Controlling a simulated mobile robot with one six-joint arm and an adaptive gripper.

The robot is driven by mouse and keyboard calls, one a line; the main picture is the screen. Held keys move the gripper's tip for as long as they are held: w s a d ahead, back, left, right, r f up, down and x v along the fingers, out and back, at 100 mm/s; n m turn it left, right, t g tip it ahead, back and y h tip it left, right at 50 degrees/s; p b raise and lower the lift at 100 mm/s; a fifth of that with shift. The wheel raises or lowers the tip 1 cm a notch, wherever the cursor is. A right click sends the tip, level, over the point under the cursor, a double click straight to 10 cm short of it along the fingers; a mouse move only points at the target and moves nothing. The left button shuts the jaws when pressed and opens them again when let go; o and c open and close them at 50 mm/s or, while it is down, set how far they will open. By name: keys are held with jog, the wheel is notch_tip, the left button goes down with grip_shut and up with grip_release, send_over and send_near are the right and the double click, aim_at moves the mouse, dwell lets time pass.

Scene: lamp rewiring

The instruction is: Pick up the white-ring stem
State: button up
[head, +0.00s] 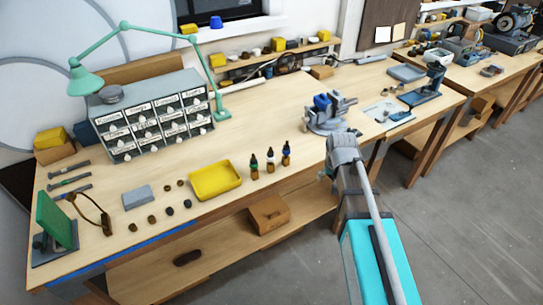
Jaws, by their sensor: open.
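I cannot make out a white ring on any stem. Three thin, dark rod-like pieces lie side by side at the left end of the bench: an upper one (68,168), a middle one with a green tint (69,180) and a lower one (70,192). They are too small to tell whether one is the white-ring stem. My arm reaches up from the lower right to the bench's front edge, far right of these pieces. My gripper's fingers do not show.
The wooden bench (300,190) holds a drawer cabinet (150,116), a green lamp (86,80), a yellow tray (216,180), several small bottles, a blue-jawed vise (325,115) and a green panel (52,220) on a stand.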

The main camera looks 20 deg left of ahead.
jog(key=w+a+r+n+t+p, duration=0.15)
jog(key=a+r+p, duration=0.35)
jog(key=a, duration=0.6)
jog(key=y+p, duration=0.2)
send_near(271, 154)
jog(key=shift+s+a+r+n, duration=0.15)
jog(key=shift+r+n, duration=0.1)
jog(key=shift+r, duration=0.15)
jog(key=shift+s+a+r+n, duration=0.1)
jog(key=shift+s+r+n, duration=0.1)
jog(key=shift+r, duration=0.25)
jog(key=shift+w, duration=0.1)
jog(key=b+x, duration=0.7)
jog(key=x, duration=0.1)
jog(key=shift+w+d+f+b, duration=0.1)
jog(key=shift+f+b, duration=0.2)
jog(key=shift+f, duration=0.1)
jog(key=b+x, duration=0.3)
jog(key=shift+d+f, duration=0.1)
jog(key=shift+d, duration=0.15)
jog(key=shift+b+x, duration=0.95)
jog(key=shift+b, duration=0.05)
